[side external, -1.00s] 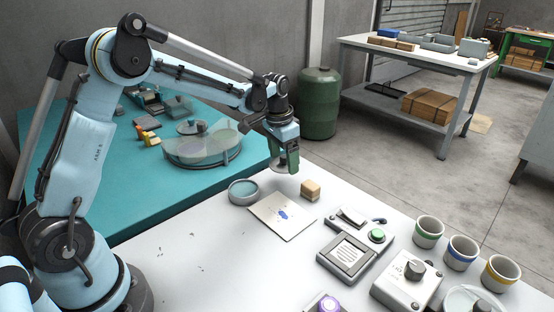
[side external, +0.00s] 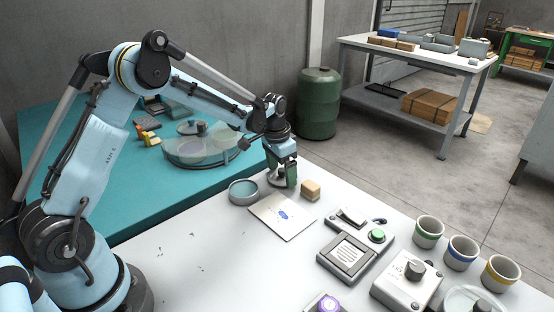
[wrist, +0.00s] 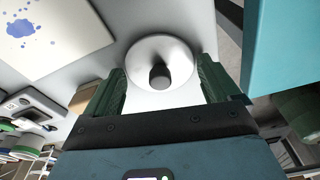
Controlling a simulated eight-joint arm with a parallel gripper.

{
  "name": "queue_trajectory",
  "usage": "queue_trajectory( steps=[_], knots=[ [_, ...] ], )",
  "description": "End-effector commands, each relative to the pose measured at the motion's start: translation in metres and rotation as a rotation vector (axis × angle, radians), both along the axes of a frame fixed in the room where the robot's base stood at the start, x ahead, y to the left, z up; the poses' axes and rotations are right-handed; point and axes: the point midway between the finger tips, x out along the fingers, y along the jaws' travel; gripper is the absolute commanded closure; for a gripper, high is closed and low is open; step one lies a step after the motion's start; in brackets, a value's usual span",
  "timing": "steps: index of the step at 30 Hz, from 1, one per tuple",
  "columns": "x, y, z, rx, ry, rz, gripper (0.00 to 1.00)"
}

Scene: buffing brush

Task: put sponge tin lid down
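The sponge tin lid (wrist: 178,55) is a pale round disc with a dark knob, lying flat on the white table behind the wooden block. It also shows in the side view (side external: 277,183), partly hidden by my gripper. My gripper (wrist: 163,88) is over the lid, its green fingers standing wide apart on either side of the knob with clear gaps. In the side view my gripper (side external: 286,181) is low over the table. The open round tin (side external: 243,192), grey with a teal inside, stands to the left of the lid.
A card with a blue stain (side external: 282,217) and a wooden block (side external: 310,190) lie close in front. A grey device with a green button (side external: 355,248) and several striped cups (side external: 428,232) stand to the right. The teal table (side external: 100,180) is at left.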

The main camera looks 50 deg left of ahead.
Motion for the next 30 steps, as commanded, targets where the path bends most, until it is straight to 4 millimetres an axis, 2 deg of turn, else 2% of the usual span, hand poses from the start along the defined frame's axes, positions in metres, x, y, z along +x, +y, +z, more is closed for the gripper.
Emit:
queue_trajectory(
  steps=[8, 13, 17, 24, 30],
  knots=[
    [0.000, 0.000, 0.001, 0.000, 0.000, 0.000, 0.00],
    [-0.001, 0.000, 0.011, 0.000, 0.000, 0.000, 0.00],
    [-0.004, 0.001, 0.033, 0.000, 0.000, 0.000, 0.00],
    [-0.010, 0.002, 0.083, 0.000, 0.000, 0.000, 0.00],
    [-0.013, 0.003, 0.112, 0.000, 0.000, 0.000, 0.00]
  ],
)
